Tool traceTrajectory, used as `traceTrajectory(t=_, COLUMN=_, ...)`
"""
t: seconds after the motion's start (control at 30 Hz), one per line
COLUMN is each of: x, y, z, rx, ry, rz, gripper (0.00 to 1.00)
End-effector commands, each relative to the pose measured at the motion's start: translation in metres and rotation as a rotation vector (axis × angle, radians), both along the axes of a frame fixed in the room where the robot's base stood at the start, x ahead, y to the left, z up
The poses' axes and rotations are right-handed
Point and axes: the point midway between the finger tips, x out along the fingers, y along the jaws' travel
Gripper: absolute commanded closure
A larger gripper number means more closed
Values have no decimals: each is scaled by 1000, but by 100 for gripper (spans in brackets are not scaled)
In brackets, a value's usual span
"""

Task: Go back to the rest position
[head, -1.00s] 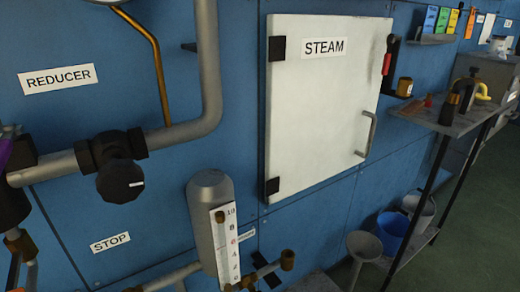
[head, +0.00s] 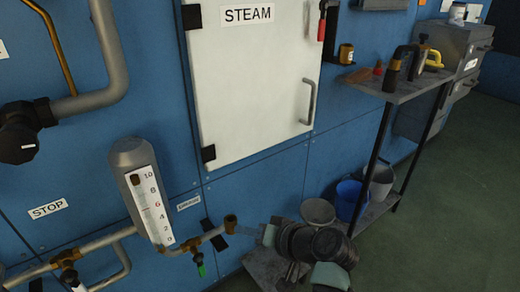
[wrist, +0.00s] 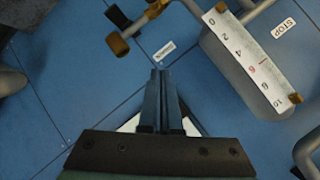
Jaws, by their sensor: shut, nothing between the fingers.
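My gripper (wrist: 163,74) is shut and empty in the wrist view. Its two dark fingers lie together and point toward the blue wall panels (wrist: 70,60). The fingertips are below a small white label and apart from the gauge and pipes. In the head view, dark rounded links of my arm show at the bottom centre, in front of the lower shelf; the fingers are hard to make out there.
A sight gauge (head: 155,205) with brass-ended pipes stands left of my arm; it also shows in the wrist view (wrist: 262,65). A white STEAM door (head: 255,90) is shut. At right are a shelf (head: 405,90), a funnel (head: 318,208) and a blue bucket (head: 348,198). Green floor (head: 455,190) is clear.

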Motion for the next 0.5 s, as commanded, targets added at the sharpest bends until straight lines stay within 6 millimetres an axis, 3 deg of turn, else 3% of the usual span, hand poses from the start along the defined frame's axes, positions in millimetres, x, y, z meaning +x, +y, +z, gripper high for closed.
traceTrajectory(t=0.1, x=30, y=-14, z=78, rx=-162, ry=-235, rz=-135, gripper=100)
traceTrajectory(t=0.23, x=38, y=-25, z=176, rx=-282, ry=-508, rz=-289, gripper=100)
traceTrajectory(t=0.37, x=20, y=-31, z=274, rx=-345, ry=-774, rz=-429, gripper=100)
traceTrajectory(t=0.5, x=-26, y=-32, z=371, rx=-370, ry=-1050, rz=-566, gripper=100)
